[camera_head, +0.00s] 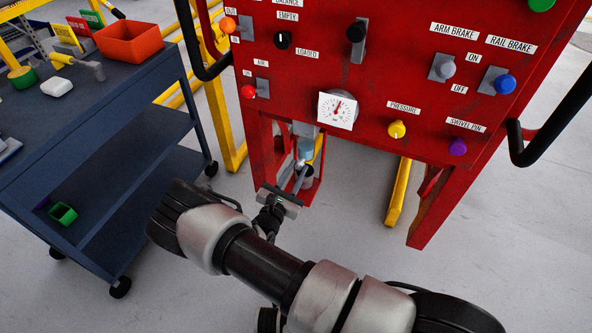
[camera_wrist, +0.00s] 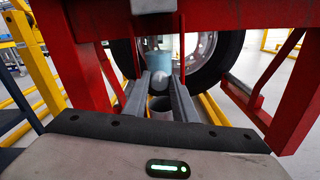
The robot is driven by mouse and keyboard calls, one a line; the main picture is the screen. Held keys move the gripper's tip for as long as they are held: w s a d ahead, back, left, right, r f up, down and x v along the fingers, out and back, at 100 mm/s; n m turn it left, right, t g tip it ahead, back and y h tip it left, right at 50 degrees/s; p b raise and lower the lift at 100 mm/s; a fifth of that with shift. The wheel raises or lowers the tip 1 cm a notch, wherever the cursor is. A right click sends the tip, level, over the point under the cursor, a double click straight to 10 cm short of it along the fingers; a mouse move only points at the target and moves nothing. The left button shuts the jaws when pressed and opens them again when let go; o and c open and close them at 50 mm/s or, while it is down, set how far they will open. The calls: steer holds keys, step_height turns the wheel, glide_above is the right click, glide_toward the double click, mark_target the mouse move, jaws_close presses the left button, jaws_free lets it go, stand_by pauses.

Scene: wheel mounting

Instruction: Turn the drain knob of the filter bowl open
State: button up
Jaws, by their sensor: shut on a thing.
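The filter bowl (camera_head: 304,146) is a pale blue, see-through cylinder hanging low inside the red frame, under the control panel. It also shows in the wrist view (camera_wrist: 158,61), top centre. My gripper (camera_head: 297,170) reaches into the frame opening from the front. In the wrist view its two grey fingers (camera_wrist: 160,83) lie on either side of the knob, shut on it. The knob's turn position cannot be read.
A dark-rimmed grey cup (camera_wrist: 160,104) stands below the knob, between the fingers. Red frame posts (camera_wrist: 86,70) flank the opening, with a large wheel (camera_wrist: 216,56) behind. The red panel (camera_head: 380,85) overhangs my gripper. A blue cart (camera_head: 110,110) stands left.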

steer(key=m+p, duration=0.1)
steer(key=m, duration=0.3)
steer(key=shift+m, duration=0.3)
steer(key=m+p, duration=0.1)
steer(key=m, duration=0.2)
steer(key=shift+m, duration=0.4)
steer(key=m+p, duration=0.1)
steer(key=m, duration=0.2)
steer(key=shift+d, duration=0.1)
steer(key=shift+f+m+p, duration=0.15)
steer(key=shift+m+p, duration=0.3)
steer(key=shift+m, duration=1.55)
steer(key=o, duration=1)
steer(key=shift+o, duration=0.2)
steer(key=shift+s, duration=0.15)
